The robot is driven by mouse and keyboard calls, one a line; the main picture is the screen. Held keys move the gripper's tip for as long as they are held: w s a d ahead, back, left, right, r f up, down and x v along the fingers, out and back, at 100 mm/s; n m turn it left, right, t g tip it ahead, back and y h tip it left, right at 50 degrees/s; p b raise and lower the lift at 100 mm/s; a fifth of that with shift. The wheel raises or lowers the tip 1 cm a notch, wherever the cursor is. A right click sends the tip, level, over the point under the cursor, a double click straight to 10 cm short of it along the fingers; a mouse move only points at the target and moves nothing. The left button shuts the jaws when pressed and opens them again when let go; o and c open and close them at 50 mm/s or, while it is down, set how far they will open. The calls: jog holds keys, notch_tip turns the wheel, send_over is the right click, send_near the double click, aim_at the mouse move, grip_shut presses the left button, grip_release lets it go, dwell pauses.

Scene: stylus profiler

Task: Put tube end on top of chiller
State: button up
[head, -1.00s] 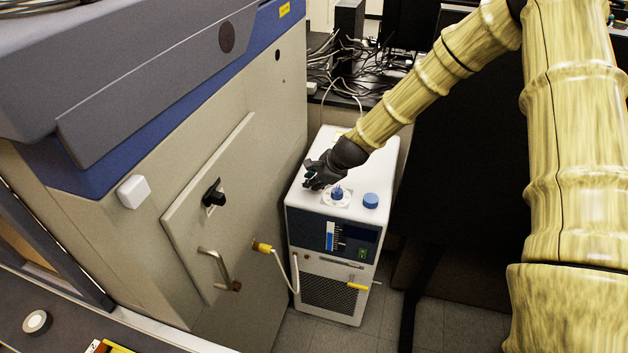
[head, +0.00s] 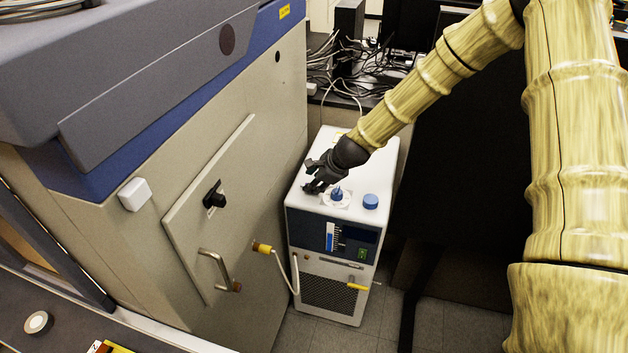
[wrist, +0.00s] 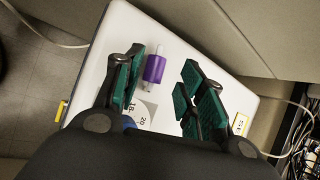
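The chiller (head: 333,265) is a white box with a dark front panel, standing beside the large beige cabinet. My gripper (head: 318,178) is low over its top, near a blue cap (head: 337,194). In the wrist view my gripper (wrist: 165,64) is open, its green-padded fingers apart. A short purple piece with pale ends, apparently the tube end (wrist: 154,68), lies over the white chiller top (wrist: 115,45). It is between the fingers, closer to the left one, with no clear grip on it. In the head view it is not distinguishable.
A second blue cap (head: 370,201) is on the chiller top. A white tube with a yellow fitting (head: 262,248) hangs between cabinet and chiller; another yellow fitting (head: 357,287) sticks out of the chiller front. The cabinet (head: 240,180) stands close on the left. Cables (head: 335,72) lie behind.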

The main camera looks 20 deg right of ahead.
jog(key=w+r+p+v, duration=0.1)
jog(key=p+v, duration=0.4)
jog(key=v, duration=0.2)
jog(key=shift+a+r, duration=0.15)
jog(key=shift+r, duration=0.1)
jog(key=shift+s, duration=0.1)
dwell(0.4)
jog(key=v, duration=1.2)
dwell(0.5)
